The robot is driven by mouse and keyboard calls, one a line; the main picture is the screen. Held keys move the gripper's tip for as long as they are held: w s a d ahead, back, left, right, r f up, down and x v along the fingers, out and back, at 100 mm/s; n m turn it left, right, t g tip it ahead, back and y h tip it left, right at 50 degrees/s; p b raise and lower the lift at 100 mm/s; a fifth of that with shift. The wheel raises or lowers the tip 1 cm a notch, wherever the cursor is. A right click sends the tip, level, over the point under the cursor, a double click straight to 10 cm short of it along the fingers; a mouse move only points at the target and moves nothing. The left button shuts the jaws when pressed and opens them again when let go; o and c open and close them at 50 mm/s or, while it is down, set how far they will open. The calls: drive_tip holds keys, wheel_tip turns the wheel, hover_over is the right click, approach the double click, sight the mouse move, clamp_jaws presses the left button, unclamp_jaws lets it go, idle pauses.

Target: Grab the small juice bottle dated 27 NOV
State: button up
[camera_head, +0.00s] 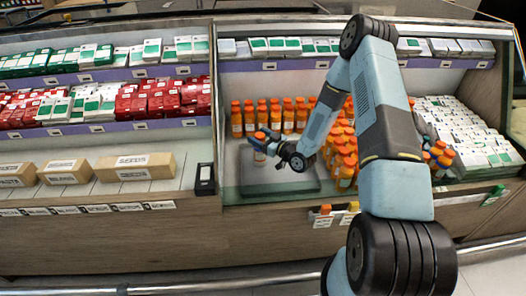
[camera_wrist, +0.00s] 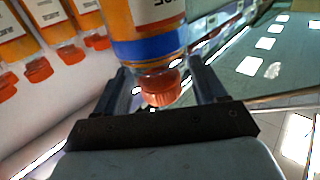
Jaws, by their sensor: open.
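An orange juice bottle (camera_wrist: 150,45) with an orange cap, a blue band and a white label is between the fingers of my open gripper (camera_wrist: 160,85) in the wrist view. It appears upside down there, cap towards the gripper base. I cannot read a date on it, nor tell whether a finger touches it. In the head view my gripper (camera_head: 272,142) is beside this bottle (camera_head: 260,156), in front of the rows of orange bottles (camera_head: 236,122) and above the grey plate. The gripper partly hides the bottle there.
More orange bottles (camera_head: 345,172) crowd the shelf right of my gripper. The grey plate (camera_head: 290,183) is mostly bare. Cartons (camera_head: 455,125) fill the right side. A black-framed holder (camera_head: 205,178) stands on the left divider, and brown boxes (camera_head: 135,166) lie further left.

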drive_tip(key=shift+c, duration=0.4)
drive_tip(key=shift+f, duration=0.1)
clamp_jaws()
